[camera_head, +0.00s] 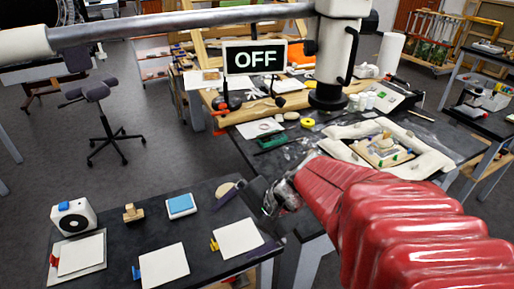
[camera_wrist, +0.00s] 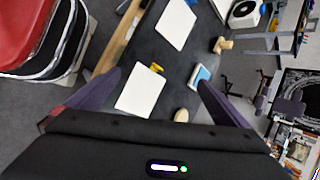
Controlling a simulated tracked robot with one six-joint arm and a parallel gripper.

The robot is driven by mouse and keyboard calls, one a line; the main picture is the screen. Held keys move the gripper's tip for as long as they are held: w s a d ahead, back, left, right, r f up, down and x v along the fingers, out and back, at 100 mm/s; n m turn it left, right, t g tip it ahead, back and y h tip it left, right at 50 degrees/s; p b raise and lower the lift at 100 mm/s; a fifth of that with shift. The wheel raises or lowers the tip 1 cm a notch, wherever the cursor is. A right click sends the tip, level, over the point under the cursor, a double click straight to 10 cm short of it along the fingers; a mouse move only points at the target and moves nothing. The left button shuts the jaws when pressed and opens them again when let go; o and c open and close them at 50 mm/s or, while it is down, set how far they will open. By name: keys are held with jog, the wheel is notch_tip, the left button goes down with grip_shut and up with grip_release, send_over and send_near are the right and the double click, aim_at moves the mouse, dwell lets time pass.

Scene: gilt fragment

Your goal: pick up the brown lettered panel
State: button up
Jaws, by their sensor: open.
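I cannot make out any panel with readable lettering on brown in either view. A tan and gilt piece (camera_head: 384,150) lies in a white padded surround on the far workbench in the head view; I cannot tell whether it bears letters. My gripper (camera_head: 230,228) is over the right end of the near dark table, far from that piece. In the wrist view my gripper (camera_wrist: 159,78) has its two purple fingers spread wide, with nothing held between them. A white sheet with a yellow clip (camera_wrist: 140,92) lies below, between the fingers.
The near table (camera_head: 110,215) holds a white device (camera_head: 73,217), a wooden stamp (camera_head: 133,212), a blue pad (camera_head: 181,206) and several white sheets. A stool (camera_head: 100,95) stands on open floor at left.

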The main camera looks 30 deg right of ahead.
jog(key=s+d+f+m+t+h, duration=0.1)
jog(key=d+f+m+t+h, duration=0.1)
jog(key=d+m, duration=0.6)
jog(key=s+d+f+m+t+h, duration=0.1)
jog(key=d+f+m+t+h, duration=0.1)
jog(key=d+m, duration=0.6)
jog(key=s+d+f+m+t+h, duration=0.1)
jog(key=d+f+m+t+h, duration=0.2)
jog(key=d+m, duration=0.5)
jog(key=shift+d+m+t+h, duration=0.2)
jog(key=shift+d+t, duration=0.1)
jog(key=shift+d, duration=1.85)
jog(key=shift+d+m+t+h, duration=0.2)
jog(key=shift+d+t, duration=0.1)
jog(key=shift+d, duration=1.85)
jog(key=shift+w+f, duration=0.1)
jog(key=shift+x, duration=4.25)
jog(key=shift+x, duration=2.6)
jog(key=shift+a, duration=0.1)
